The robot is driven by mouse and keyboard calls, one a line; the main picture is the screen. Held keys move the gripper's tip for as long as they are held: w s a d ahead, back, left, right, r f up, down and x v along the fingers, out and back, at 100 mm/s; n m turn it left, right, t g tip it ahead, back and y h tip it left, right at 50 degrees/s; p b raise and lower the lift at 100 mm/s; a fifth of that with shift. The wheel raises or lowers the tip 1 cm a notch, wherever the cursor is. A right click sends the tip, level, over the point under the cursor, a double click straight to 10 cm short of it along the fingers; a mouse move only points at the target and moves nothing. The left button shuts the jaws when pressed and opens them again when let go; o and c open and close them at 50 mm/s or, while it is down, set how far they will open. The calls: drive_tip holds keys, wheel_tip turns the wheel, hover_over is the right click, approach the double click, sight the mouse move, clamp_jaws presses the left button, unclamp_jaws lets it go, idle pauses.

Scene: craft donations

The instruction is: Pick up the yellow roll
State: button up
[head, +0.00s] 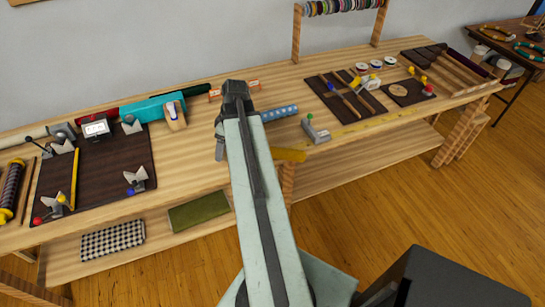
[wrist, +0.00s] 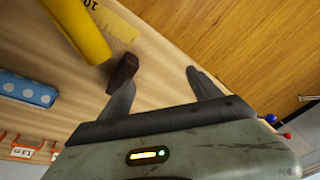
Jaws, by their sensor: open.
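The yellow roll (head: 290,155) lies at the front edge of the workbench in the head view, just right of my arm, which hides part of it. In the wrist view the yellow roll (wrist: 77,27) shows at the upper left, cut off by the top edge. My gripper (wrist: 160,84) is open, with its two fingers apart and nothing between them. The roll lies beyond the left finger, apart from it. In the head view my arm hides the fingertips.
A blue dotted roll (head: 279,113) lies behind the yellow roll; it also shows in the wrist view (wrist: 25,88). A dark block (wrist: 122,70) stands close to the left finger. A yellow ruler (wrist: 115,25) lies along the bench edge. A grey clamp-like tool (head: 316,130) stands to the right.

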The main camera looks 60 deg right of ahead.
drive_tip(key=n+t+b, duration=0.1)
drive_tip(key=t, duration=0.1)
hover_over(275, 148)
drive_tip(key=s, duration=0.2)
drive_tip(key=shift+s+d+f+h, duration=0.2)
drive_tip(key=shift+d+f+h, duration=0.1)
drive_tip(key=shift+f, duration=0.05)
drive_tip(key=b+x, duration=0.7)
drive_tip(key=x, duration=0.1)
drive_tip(key=shift+s+d+f+b, duration=0.1)
drive_tip(key=shift+b, duration=0.3)
drive_tip(key=shift+c, duration=0.3)
clamp_jaws()
